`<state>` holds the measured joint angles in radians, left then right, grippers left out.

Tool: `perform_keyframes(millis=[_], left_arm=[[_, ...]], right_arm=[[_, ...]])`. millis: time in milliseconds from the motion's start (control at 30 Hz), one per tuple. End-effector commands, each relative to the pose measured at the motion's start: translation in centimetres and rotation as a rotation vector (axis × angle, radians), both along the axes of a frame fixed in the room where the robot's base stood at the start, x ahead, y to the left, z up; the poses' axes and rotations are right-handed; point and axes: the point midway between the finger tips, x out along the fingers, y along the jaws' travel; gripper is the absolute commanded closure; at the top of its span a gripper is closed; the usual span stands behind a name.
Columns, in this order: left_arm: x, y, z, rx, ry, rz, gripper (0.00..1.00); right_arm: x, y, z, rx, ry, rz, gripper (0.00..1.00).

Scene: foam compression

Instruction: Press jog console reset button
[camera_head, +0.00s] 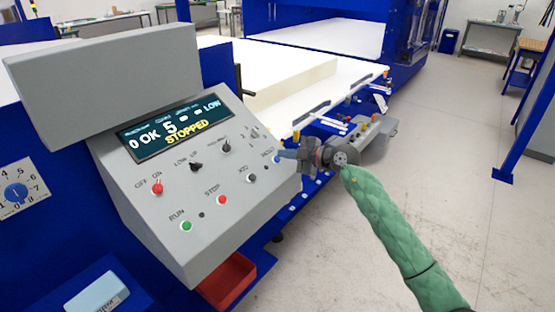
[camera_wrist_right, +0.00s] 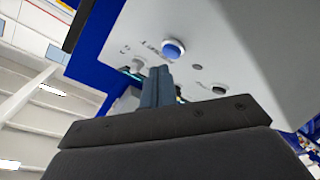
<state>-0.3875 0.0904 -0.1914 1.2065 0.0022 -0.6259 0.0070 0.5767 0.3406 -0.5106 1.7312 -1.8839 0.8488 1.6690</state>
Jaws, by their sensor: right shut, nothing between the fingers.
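The grey console (camera_head: 170,215) stands at the left with a sloped panel and a lit display (camera_head: 175,128) reading "STOPPED". A blue button (camera_head: 276,159), apparently the reset button, is at the panel's right edge. In the right wrist view the blue button (camera_wrist_right: 173,48) is round with a light collar. My right gripper (camera_head: 286,154) is shut and empty, fingertips pointing at the blue button from the right. In the right wrist view its fingertips (camera_wrist_right: 158,72) lie just below the button; I cannot tell whether they touch it. My left gripper is not in view.
The panel also carries a green run button (camera_head: 187,226), a red stop button (camera_head: 222,200) and several knobs. A red bin (camera_head: 228,281) sits below. A pale foam block (camera_head: 290,82) lies on the white bed behind. Floor at the right is clear.

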Motion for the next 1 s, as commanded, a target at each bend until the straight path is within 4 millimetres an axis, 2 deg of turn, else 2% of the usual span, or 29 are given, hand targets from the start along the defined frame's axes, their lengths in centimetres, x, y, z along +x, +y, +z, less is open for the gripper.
perform_keyframes(millis=[600, 1000], left_arm=[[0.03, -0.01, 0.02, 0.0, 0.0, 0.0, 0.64], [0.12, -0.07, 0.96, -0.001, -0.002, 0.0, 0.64]], right_arm=[[0.01, 0.0, 0.01, 0.0, 0.0, 0.0, 1.0], [0.19, 0.39, -0.51, 0.0, 0.001, 0.001, 1.0]])
